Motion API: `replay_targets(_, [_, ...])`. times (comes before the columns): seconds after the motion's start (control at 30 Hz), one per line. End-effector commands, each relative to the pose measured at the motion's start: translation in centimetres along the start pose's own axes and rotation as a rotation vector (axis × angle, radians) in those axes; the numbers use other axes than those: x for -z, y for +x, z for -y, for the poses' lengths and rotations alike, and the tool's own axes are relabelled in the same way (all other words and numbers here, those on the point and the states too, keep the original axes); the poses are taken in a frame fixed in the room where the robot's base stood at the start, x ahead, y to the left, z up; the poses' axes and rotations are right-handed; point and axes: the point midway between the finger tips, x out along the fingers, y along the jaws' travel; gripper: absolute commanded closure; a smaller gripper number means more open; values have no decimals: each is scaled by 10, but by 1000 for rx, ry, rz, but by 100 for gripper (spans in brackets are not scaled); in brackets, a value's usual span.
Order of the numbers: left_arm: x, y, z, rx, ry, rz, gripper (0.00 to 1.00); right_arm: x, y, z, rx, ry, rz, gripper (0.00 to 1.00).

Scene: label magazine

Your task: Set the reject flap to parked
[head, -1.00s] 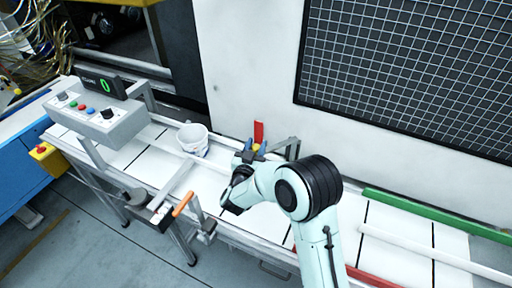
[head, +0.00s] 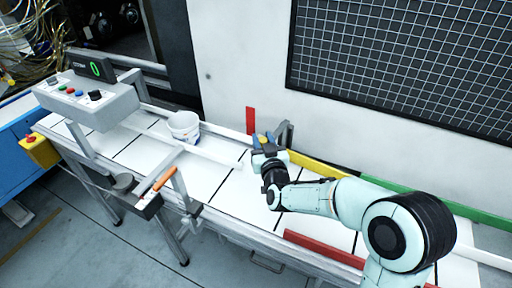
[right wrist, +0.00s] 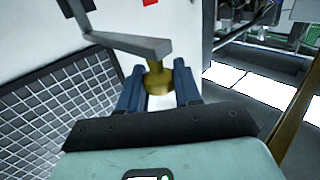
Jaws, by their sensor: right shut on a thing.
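My right gripper (head: 263,141) has its blue fingers shut on a brass-yellow knob, beside the back edge of the conveyor. In the right wrist view the knob (right wrist: 158,80) sits between the two fingers (right wrist: 158,88), under the end of a grey lever arm (right wrist: 140,45). The lever's grey bracket (head: 285,132) shows just right of the gripper in the head view. A yellow bar (head: 318,168), perhaps the flap, runs along the conveyor's back side to the right of the knob, partly behind my arm. No parked marking is readable. My left gripper is out of view.
A red upright plate (head: 250,120) stands behind the gripper against the white wall. A white bucket (head: 184,127) stands on the conveyor to the left, near the grey control box (head: 90,102). Red and green rails flank the belt.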

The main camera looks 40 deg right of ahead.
Motion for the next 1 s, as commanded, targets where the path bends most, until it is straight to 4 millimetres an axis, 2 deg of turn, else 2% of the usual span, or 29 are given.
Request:
replay_targets(0.03, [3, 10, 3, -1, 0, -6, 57, 2, -2, -6, 18, 2, -18, 100])
replay_targets(0.3, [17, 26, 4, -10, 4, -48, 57, 5, -11, -15, 111, 1, -20, 100])
replay_targets(0.87, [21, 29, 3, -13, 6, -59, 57, 10, -14, -19, 138, 1, -23, 100])
replay_targets(0.9, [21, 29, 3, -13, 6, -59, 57, 10, -14, -19, 138, 2, -23, 64])
replay_targets(0.97, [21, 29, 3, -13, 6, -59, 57, 9, -14, -19, 138, 2, -22, 46])
replay_targets(1.0, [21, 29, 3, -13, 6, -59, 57, 9, -14, -18, 139, 2, -21, 46])
